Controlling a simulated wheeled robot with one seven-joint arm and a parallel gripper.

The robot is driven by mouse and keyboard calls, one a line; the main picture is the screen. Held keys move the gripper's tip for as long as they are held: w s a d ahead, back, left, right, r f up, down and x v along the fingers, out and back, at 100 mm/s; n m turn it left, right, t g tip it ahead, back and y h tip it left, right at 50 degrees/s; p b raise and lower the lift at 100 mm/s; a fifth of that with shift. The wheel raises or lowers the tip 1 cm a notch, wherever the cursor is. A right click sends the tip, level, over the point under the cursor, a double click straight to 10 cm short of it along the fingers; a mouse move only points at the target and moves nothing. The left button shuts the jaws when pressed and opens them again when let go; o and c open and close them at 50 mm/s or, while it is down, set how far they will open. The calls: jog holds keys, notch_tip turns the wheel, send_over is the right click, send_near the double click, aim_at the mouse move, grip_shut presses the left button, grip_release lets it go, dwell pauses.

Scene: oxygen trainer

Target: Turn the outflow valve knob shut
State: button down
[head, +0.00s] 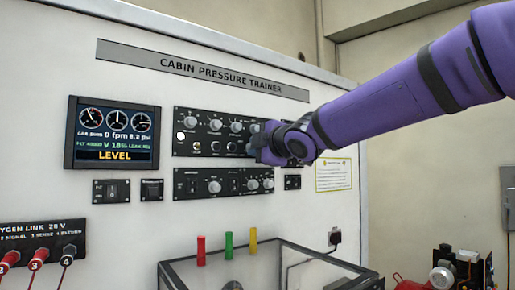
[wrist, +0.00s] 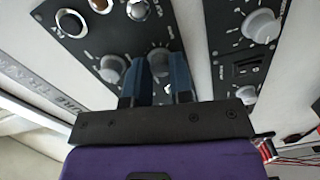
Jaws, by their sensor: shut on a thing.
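My gripper (head: 262,146) is at the right end of the upper black control panel (head: 228,113) in the head view, under the words CABIN PRESSURE TRAINER. In the wrist view my gripper (wrist: 157,78) has its two blue fingers on either side of a grey knob (wrist: 159,60) and is shut on it. The knob's label cannot be read, and my gripper hides it in the head view. Another grey knob (wrist: 113,67) sits just left of the fingers in the wrist view.
A display (head: 113,133) left of the panel reads LEVEL. A lower panel (head: 223,183) with knobs sits beneath my gripper. Red (head: 201,250), green (head: 228,245) and yellow (head: 253,240) upright pieces stand below, by a clear-walled box (head: 300,258).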

jog(key=c, duration=1)
grip_release()
jog(key=v, duration=1)
jog(key=shift+s+d, duration=0.2)
jog(key=shift+s, duration=0.15)
jog(key=s+d+f+m+g+h, duration=0.1)
jog(key=s+d+f+m+h, duration=0.4)
jog(key=d, duration=0.4)
jog(key=s+d+f+m+g+h, duration=0.1)
jog(key=s+d+f+m+h, duration=0.25)
jog(key=d+f+m, duration=0.45)
jog(key=s+d+f+m+g, duration=0.3)
jog(key=s+f+m+g, duration=0.1)
jog(key=s+f, duration=0.3)
jog(key=s+d+f+m+g, duration=0.3)
jog(key=s+f+m, duration=0.2)
jog(key=s, duration=0.4)
jog(key=shift+s+d+f+g+h, duration=0.2)
jog(key=shift+s+f+g+h, duration=0.2)
jog(key=shift+f, duration=0.5)
